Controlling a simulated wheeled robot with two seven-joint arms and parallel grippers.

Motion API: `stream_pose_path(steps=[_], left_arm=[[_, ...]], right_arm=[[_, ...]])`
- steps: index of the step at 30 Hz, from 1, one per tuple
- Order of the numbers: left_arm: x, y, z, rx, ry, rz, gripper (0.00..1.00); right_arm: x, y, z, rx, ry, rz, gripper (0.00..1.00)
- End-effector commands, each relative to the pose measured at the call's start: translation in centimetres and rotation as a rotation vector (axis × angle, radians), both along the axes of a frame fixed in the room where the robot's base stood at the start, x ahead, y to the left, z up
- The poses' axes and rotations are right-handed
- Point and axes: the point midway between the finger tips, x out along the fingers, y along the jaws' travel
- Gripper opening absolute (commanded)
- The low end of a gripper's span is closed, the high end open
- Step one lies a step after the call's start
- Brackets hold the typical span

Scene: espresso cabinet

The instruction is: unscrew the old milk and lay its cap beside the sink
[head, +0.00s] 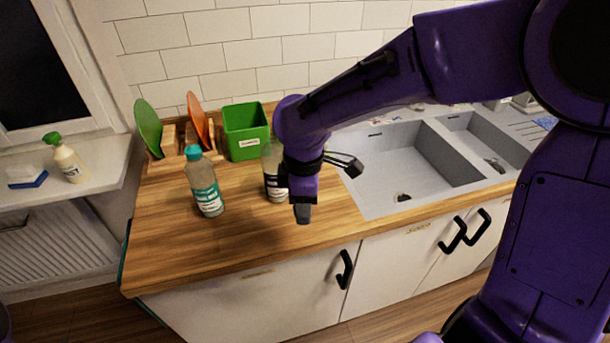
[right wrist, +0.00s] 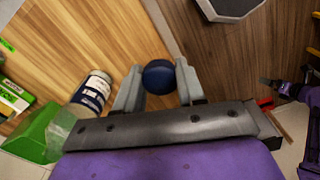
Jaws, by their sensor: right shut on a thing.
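My right gripper (right wrist: 158,88) is shut on a dark blue cap (right wrist: 159,75), one finger on each side of it. In the head view the right gripper (head: 303,212) points down over the counter's front part, and the cap is hidden there. A bottle with a dark and white label (head: 273,180) stands on the counter behind my right gripper, partly covered by it. In the right wrist view this bottle (right wrist: 91,92) is apart from the cap, its neck hidden. The grey sink (head: 400,152) lies to the right of the gripper.
A teal-capped bottle (head: 205,183) stands to the left on the wooden counter (head: 243,243). A green box (head: 245,132) and a rack with green and orange boards (head: 148,127) stand behind. The counter's front is clear. A spray bottle (head: 68,160) stands on the sill.

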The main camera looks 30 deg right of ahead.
Motion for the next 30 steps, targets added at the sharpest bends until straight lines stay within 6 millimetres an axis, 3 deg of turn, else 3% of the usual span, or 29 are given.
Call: stream_pose_path(steps=[2, 6, 10, 14, 18, 25, 30], left_arm=[[-0.1, 0.0, -0.6, 0.000, 0.001, 0.000, 1.00], [-0.2, 0.0, -4.6, 0.001, 0.003, 0.000, 1.00], [-0.2, 0.0, -2.9, 0.000, 0.004, 0.000, 1.00], [-0.1, 0.0, -2.1, 0.000, 0.002, 0.001, 1.00], [-0.1, 0.0, -1.7, 0.000, 0.001, 0.000, 1.00], [-0.1, 0.0, -1.2, 0.000, 0.002, 0.001, 1.00], [-0.1, 0.0, 0.0, 0.000, 0.002, 0.001, 1.00]], right_arm=[[0.1, -0.3, -0.1, -0.001, 0.000, 0.029, 0.03], [1.7, -1.7, -2.2, -0.001, -0.003, 0.039, 0.03], [4.1, -3.9, -2.2, 0.003, 0.006, 0.040, 0.02], [6.4, -6.5, -3.7, 0.001, 0.005, 0.039, 0.03], [8.1, -8.3, -7.0, 0.001, 0.005, 0.039, 0.03], [9.5, -10.1, -9.8, 0.000, 0.004, 0.036, 0.03], [9.5, -10.0, -12.3, 0.000, 0.004, 0.037, 0.03]])
